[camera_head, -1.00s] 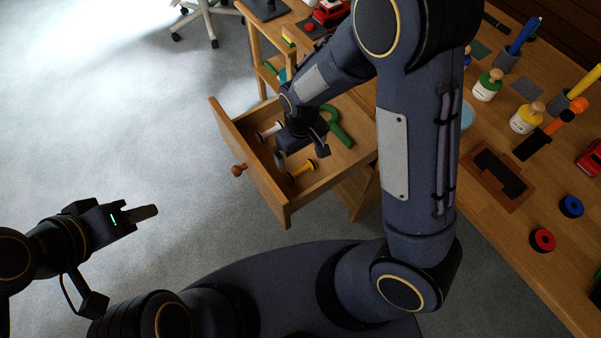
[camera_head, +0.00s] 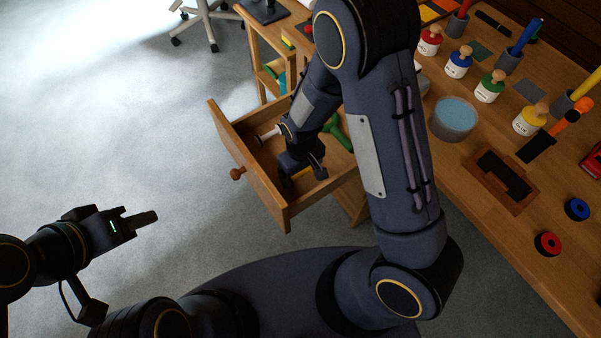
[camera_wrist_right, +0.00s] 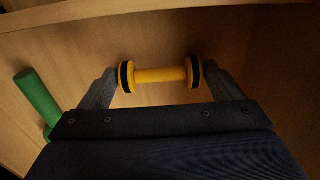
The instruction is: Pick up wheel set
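The wheel set (camera_wrist_right: 160,75), a yellow axle with a black-rimmed wheel at each end, lies in the open drawer (camera_head: 262,190). In the head view my right gripper (camera_head: 305,180) is down in the drawer and hides most of it. In the right wrist view my right gripper's fingers (camera_wrist_right: 160,82) are spread wide, one just outside each wheel; I cannot tell whether they touch. My left gripper (camera_head: 146,218) is over the floor at the left, apart from the drawer, and seen edge-on.
A white-ended piece (camera_head: 268,135) and a green tool (camera_head: 338,132) also lie in the drawer; the green one shows in the wrist view (camera_wrist_right: 38,98). The drawer walls stand close around my right gripper. The workbench (camera_head: 450,175) at the right holds jars and a tub.

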